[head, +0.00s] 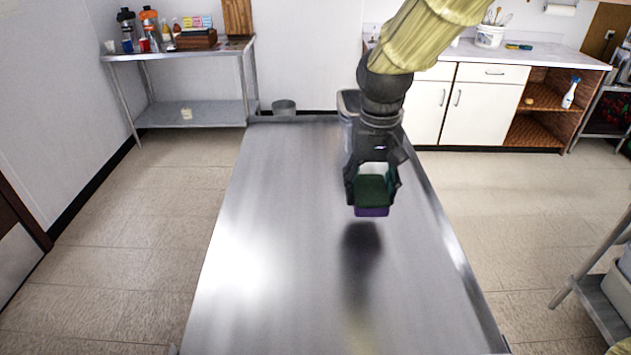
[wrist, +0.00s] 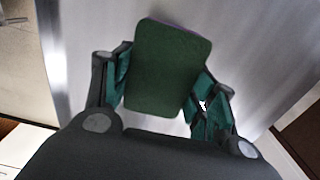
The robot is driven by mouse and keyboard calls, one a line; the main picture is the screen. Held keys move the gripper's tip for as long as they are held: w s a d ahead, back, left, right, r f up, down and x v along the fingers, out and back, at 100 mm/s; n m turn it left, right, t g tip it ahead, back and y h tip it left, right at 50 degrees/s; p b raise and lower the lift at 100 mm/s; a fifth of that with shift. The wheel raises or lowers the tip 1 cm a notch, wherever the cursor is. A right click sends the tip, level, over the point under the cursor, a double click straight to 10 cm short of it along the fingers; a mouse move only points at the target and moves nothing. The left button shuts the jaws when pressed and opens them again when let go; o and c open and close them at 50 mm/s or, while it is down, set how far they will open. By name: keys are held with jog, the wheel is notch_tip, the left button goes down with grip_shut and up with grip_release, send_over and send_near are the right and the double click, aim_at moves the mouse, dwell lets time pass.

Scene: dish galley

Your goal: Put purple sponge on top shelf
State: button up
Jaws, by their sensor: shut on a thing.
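The purple sponge (head: 371,211) has a dark green face and a purple side. It is held in my gripper (head: 371,190) above the steel table. My gripper is shut on the sponge, one finger on each side. In the wrist view the sponge's green face (wrist: 168,68) fills the space between the fingers of my gripper (wrist: 165,85), with a thin purple edge at its top. A shadow lies on the table below. I cannot tell which shelf is the top shelf.
The long steel table (head: 290,200) is bare in front. A grey bin (head: 348,103) stands at its far end, partly behind my arm. A steel shelf unit (head: 195,113) is at back left, bottles on top. White cabinets (head: 475,110) and a wooden shelf (head: 540,97) are at back right. A metal rack (head: 600,305) stands right.

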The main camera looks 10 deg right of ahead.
jog(key=p, duration=0.4)
send_over(302, 196)
jog(key=shift+s+d+f, duration=0.2)
jog(key=shift+d+f, duration=0.15)
jog(key=shift+f, duration=0.25)
jog(key=f, duration=0.1)
jog(key=f+p, duration=0.2)
jog(key=shift+w+a, duration=0.3)
jog(key=shift+a, duration=0.05)
jog(key=shift+d+f, duration=0.1)
jog(key=shift+f, duration=0.2)
jog(key=shift+f, duration=0.15)
jog(key=o, duration=0.7)
jog(key=shift+c, duration=0.2)
notch_tip(302, 196, up, 12)
jog(key=b, duration=0.2)
jog(key=shift+b, duration=0.35)
